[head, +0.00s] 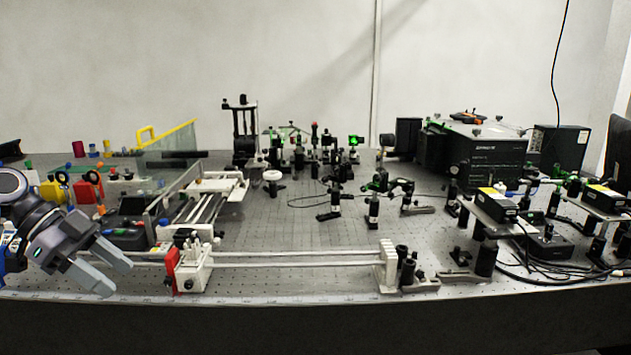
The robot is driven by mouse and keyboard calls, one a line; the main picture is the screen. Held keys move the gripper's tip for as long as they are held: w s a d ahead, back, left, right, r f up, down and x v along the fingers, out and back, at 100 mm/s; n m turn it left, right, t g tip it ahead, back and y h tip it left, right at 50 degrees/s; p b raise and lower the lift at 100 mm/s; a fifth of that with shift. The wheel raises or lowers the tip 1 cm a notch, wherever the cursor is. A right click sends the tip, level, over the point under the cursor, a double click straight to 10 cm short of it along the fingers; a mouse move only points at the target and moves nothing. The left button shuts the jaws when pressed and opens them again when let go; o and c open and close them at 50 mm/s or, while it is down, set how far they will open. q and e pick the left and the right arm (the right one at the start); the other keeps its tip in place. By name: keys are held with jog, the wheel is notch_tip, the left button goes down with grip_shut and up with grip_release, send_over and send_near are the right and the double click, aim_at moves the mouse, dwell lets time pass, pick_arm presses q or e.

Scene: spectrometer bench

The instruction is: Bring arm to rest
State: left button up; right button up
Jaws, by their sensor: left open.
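My left gripper (108,272) is at the lower left, above the near left part of the optical bench (300,285). Its two grey fingers are apart with nothing between them, and they point down and to the right. My left arm comes in from the left edge. The fingers are a little left of a white block with a red plate (172,270) and look apart from it. My right gripper does not show.
A long white rail (290,260) runs along the near side to a white end block (384,268). Optical mounts stand mid-bench, with a black box (485,155) behind at right. Raised platforms with cables (497,207) fill the right. The bench's front edge is close below the gripper.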

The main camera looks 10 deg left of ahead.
pick_arm(q)
jog(key=d+f+n+t+y+p, duration=0.1)
jog(key=d+f+n+y, duration=0.15)
jog(key=d+f, duration=0.75)
jog(key=d+f+n+t+y, duration=0.15)
jog(key=f+n, duration=0.25)
jog(key=f, duration=1.3)
jog(key=s+d+f+n+t+y+p, duration=0.1)
jog(key=s+d+f+n+t, duration=0.1)
jog(key=s+d, duration=0.3)
jog(key=s+d+f+n+t+y, duration=0.1)
jog(key=s+d+f+n+t, duration=0.2)
jog(key=s, duration=0.7)
jog(key=shift+s+d+n+t+p, duration=0.15)
jog(key=shift+d+n+t+p, duration=0.25)
jog(key=shift+d, duration=0.8)
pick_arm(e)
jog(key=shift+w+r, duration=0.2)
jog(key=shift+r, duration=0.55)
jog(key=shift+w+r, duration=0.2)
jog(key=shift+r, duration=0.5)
